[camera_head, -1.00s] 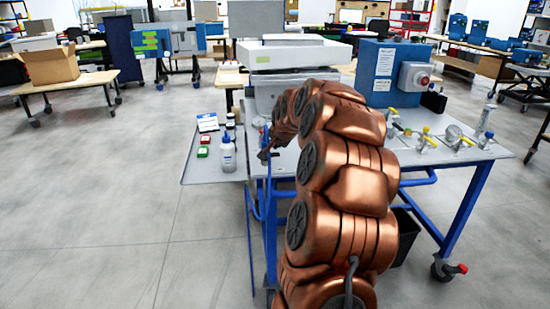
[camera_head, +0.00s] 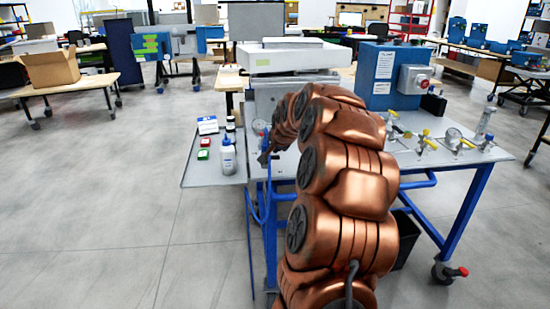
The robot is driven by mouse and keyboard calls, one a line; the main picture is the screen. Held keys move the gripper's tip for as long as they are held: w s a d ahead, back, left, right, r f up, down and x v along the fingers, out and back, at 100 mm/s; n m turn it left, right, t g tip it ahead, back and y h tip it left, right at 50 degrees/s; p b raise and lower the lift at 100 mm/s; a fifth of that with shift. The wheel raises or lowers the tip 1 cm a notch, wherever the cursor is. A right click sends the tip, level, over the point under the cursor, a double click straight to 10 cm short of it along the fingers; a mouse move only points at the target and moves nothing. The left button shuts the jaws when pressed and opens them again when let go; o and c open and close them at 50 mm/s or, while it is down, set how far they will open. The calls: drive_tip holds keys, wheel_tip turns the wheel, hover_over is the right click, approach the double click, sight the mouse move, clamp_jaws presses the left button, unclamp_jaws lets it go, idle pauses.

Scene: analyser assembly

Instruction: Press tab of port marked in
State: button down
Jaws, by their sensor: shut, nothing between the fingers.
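My gripper (camera_head: 264,157) shows small and dark at the far end of my copper-coloured arm, beside the left part of the blue-legged bench. It looks shut and holds nothing that I can see. A white and grey analyser unit (camera_head: 293,57) stands at the back of the bench, behind my arm. A round gauge-like part (camera_head: 259,125) sits just above my gripper. The port marked in and its tab cannot be made out; my arm hides much of the unit's front. Whether the gripper touches anything is too small to tell.
A grey side shelf (camera_head: 211,177) holds a white bottle (camera_head: 227,155), a green box (camera_head: 203,154) and a red-topped box (camera_head: 205,142). A blue control box (camera_head: 383,85) and several yellow-handled valves stand at the right. A blue hose (camera_head: 267,198) hangs below my gripper. Floor at left is clear.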

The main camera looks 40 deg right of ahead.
sight(276, 158)
drive_tip(key=shift+f, duration=0.1)
idle(0.4)
drive_tip(key=shift+f+b, duration=0.35)
drive_tip(key=shift+f, duration=0.55)
idle(0.9)
drive_tip(key=shift+r, duration=0.15)
idle(0.3)
drive_tip(key=shift+r, duration=0.8)
drive_tip(key=shift+r, duration=0.1)
drive_tip(key=shift+r+p, duration=0.5)
drive_tip(key=shift+r, duration=1.95)
